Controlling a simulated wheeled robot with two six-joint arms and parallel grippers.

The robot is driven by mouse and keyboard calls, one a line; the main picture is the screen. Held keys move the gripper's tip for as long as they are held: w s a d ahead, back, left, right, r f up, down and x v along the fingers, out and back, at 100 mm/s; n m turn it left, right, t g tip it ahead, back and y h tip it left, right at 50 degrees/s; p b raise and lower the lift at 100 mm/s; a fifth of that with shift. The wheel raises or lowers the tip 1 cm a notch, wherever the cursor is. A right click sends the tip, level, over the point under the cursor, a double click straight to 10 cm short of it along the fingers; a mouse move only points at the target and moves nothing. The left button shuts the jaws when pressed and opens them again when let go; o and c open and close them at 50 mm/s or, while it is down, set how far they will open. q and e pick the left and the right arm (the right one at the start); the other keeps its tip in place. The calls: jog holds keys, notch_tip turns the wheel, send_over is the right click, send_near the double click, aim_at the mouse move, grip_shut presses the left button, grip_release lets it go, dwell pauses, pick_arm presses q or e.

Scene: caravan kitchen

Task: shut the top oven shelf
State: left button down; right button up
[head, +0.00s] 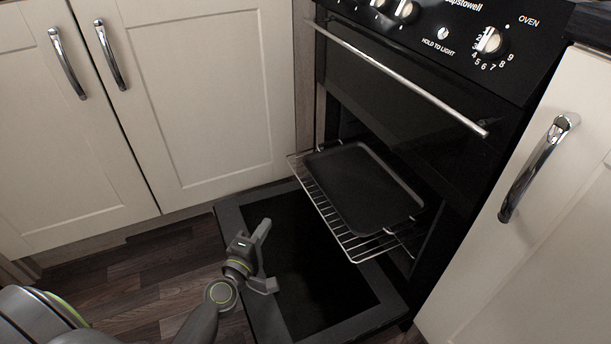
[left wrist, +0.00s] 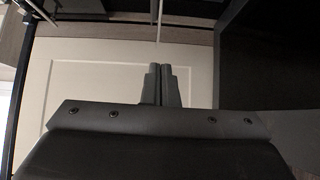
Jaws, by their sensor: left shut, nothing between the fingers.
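The wire oven shelf (head: 352,246) is slid out of the open lower oven compartment, with a black baking tray (head: 362,187) lying on it. Its front edge hangs over the lowered oven door (head: 390,299). My left gripper (head: 262,262) is to the left of the shelf's front edge, apart from it in the picture, over the left part of the lowered door. In the left wrist view its two fingers (left wrist: 160,86) are together with nothing between them. The back of the shelf is hidden inside the oven. My right gripper is not in view.
Cream cupboards (head: 215,90) with chrome handles stand at the left. Another cream cupboard (head: 560,220) stands at the right. Above the shelf is a closed upper oven door with a long metal handle (head: 400,78). Dark wood floor (head: 140,275) is clear at lower left.

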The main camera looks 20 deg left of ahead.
pick_arm(q)
jog(key=w, duration=0.2)
send_near(301, 183)
jog(key=w+a, duration=0.2)
jog(key=a, duration=0.1)
jog(key=w+d, duration=0.1)
jog(key=w, duration=0.2)
jog(key=shift+w+d, duration=0.15)
jog(key=shift+d, duration=0.25)
jog(key=shift+w+d, duration=0.3)
jog(key=shift+w, duration=0.1)
